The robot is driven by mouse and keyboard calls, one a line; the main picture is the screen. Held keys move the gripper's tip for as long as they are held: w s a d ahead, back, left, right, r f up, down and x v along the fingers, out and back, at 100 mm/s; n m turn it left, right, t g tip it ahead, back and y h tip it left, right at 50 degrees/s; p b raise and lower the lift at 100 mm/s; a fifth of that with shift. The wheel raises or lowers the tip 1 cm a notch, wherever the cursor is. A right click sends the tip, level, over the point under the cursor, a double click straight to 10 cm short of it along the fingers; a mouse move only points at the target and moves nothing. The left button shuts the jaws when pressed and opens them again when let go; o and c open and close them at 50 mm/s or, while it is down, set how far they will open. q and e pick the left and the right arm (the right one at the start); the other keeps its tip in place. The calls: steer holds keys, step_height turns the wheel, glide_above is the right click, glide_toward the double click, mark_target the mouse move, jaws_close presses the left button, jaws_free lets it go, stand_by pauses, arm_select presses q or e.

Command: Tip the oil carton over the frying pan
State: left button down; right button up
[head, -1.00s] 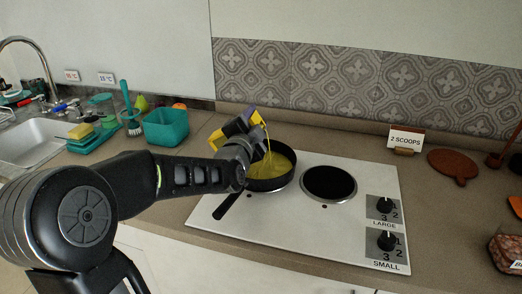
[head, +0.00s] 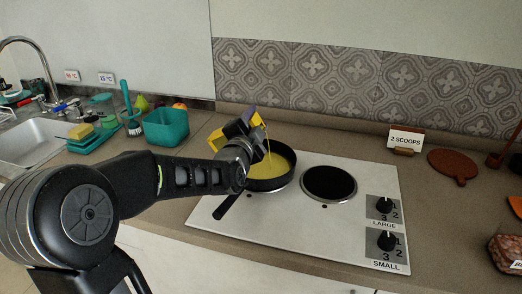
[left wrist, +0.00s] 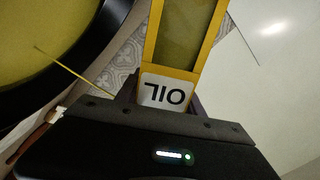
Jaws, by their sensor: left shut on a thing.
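The oil carton is yellow with a dark side and a white OIL label (left wrist: 163,92); in the head view the carton (head: 219,137) is tilted over the frying pan. My left gripper (head: 245,138) is shut on the carton. A thin yellow stream falls from it into the pan. The black frying pan (head: 284,182) stands on the left burner, its handle toward the front left, with yellow oil covering its bottom. In the left wrist view, the stream and the pan's dark rim (left wrist: 88,50) show at the left. My right gripper is not in view.
The white cooktop (head: 310,231) has a bare right burner (head: 329,183) and two knobs. A teal container (head: 166,128) and a sink (head: 30,142) are at the left. A "2 SCOOPS" sign (head: 405,140) and a brown round board (head: 453,166) are at the right.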

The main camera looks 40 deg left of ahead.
arm_select(q)
steer(key=shift+f+m, duration=0.25)
steer(key=shift+m, duration=0.05)
stand_by(1.8)
step_height(320, 180, up, 5)
steer(key=n, duration=0.4)
steer(key=shift+s+d+f, duration=0.1)
steer(key=shift+f, duration=0.1)
